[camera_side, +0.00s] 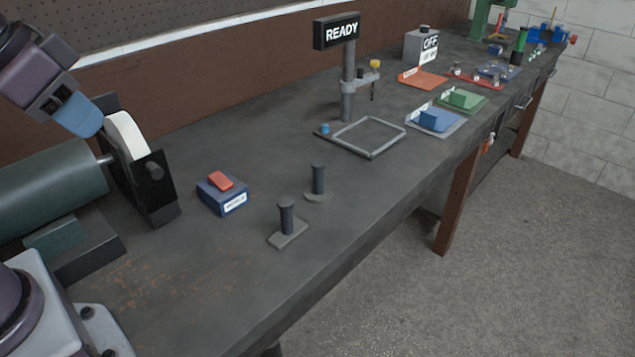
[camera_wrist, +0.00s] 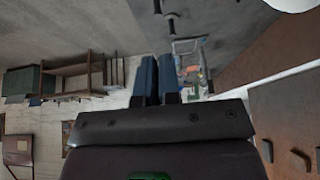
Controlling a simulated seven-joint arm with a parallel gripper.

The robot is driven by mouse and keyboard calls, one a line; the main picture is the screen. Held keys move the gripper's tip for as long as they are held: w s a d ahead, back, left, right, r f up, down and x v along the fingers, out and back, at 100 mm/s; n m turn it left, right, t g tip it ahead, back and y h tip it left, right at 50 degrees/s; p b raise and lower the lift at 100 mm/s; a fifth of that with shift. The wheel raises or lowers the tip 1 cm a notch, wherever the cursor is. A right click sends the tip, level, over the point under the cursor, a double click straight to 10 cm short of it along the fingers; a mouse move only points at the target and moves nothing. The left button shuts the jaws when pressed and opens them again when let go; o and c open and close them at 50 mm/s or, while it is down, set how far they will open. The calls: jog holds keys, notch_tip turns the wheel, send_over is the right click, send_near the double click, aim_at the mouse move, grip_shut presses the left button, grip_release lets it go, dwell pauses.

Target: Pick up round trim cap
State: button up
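Two dark caps with upright posts stand on the grey bench in the side view. The one with the rounded base, which I take as the round trim cap (camera_side: 318,182), is farther back; the other cap (camera_side: 287,217) has a square base. In the wrist view the round cap seems to be the dark post (camera_wrist: 171,22) near the top edge. My gripper (camera_side: 84,118) is at the upper left in the side view, well away from both caps. In the wrist view its blue fingers (camera_wrist: 158,78) lie close together with nothing visible between them.
A grinder with a white wheel (camera_side: 128,135) stands near my gripper. A blue box with a red top (camera_side: 222,193) sits left of the caps. Behind them are a square frame (camera_side: 378,151) and a post with a READY sign (camera_side: 338,31). Bench is clear around the caps.

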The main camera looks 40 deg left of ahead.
jog(key=o, duration=1)
jog(key=g, duration=0.1)
send_near(316, 165)
jog(key=x, duration=0.7)
jog(key=shift+a, duration=0.15)
jog(key=shift+x, duration=2.8)
